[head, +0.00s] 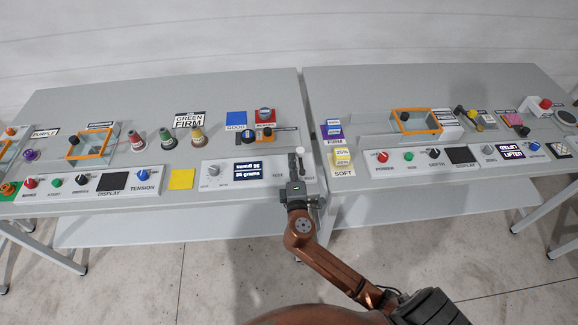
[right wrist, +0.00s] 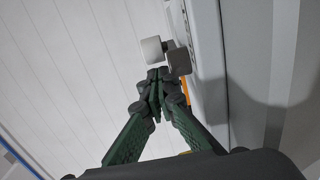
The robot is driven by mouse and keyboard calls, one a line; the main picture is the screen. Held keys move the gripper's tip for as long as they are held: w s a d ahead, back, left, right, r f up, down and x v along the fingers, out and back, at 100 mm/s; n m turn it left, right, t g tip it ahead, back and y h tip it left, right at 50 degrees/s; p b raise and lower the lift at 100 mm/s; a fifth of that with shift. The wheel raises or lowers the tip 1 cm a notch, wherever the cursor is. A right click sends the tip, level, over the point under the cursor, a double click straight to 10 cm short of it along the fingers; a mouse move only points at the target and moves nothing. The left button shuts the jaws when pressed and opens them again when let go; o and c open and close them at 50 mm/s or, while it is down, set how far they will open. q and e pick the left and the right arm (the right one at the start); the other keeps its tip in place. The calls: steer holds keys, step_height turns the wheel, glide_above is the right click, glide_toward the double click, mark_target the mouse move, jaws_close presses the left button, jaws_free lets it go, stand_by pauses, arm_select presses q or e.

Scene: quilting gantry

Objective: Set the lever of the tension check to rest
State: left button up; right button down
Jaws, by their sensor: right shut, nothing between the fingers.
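The tension check is a white panel (head: 212,183) at the right end of the left table's front, with a dial and a lit display (head: 247,171). Its lever has a white knob (head: 300,150) and stands at the panel's right end, among small labels I cannot read surely. My right gripper (head: 296,165) is shut and empty, right at the lever. In the right wrist view the closed fingertips (right wrist: 156,78) are just below the white knob (right wrist: 152,49); whether they touch is unclear. The gripper partly hides the lever's base, so its exact setting is unclear. My left gripper is out of view.
A yellow pad (head: 181,179) and a control strip with a blue knob (head: 142,175) lie left of the panel. Red, green and yellow spools stand behind.

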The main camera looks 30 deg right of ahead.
mark_target(282, 171)
steer(key=shift+a, duration=0.1)
stand_by(0.4)
steer(key=shift+a, duration=0.3)
steer(key=a, duration=0.3)
steer(key=s+a+p, duration=0.1)
steer(key=s+a, duration=0.6)
steer(key=shift+s+a, duration=0.1)
